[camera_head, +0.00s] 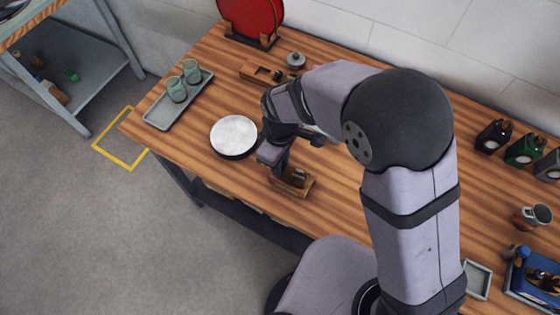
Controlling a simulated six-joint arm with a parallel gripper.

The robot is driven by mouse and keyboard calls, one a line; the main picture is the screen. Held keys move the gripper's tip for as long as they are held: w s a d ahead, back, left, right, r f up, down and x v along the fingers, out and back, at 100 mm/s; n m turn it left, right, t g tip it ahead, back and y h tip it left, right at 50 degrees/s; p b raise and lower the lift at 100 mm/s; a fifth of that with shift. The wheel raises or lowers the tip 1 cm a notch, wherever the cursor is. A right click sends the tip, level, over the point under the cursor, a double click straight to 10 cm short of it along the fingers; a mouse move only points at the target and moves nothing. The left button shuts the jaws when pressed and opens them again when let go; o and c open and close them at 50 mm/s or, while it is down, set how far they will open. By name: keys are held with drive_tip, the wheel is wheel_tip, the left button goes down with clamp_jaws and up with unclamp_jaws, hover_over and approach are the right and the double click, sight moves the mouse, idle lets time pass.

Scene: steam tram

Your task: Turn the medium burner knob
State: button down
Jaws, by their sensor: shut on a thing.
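My gripper (284,168) reaches down to a small wooden block (300,188) near the table's front edge, left of my arm. A small dark-and-metal piece (299,176), which looks like the knob, sits on top of the block. My gripper is shut on it, though the fingers and arm partly hide the contact. I cannot read the knob's angle or any size marking. A round white disc with a dark rim (234,134) lies flat just left of my gripper; I cannot tell whether it is a burner.
A grey tray with two green cups (150,118) is at the table's left. Behind are a wooden holder (251,71), a small lidded pot (296,60) and a red round object (251,18). Several dark containers (525,148), a metal cup (537,214) and a blue tray (514,282) stand right.

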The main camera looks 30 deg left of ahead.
drive_tip(key=shift+m, duration=0.6)
drive_tip(key=c, duration=1.9)
unclamp_jaws()
drive_tip(key=shift+o, duration=0.2)
drive_tip(key=shift+r+b, duration=1.1)
drive_tip(key=shift+r, duration=2.6)
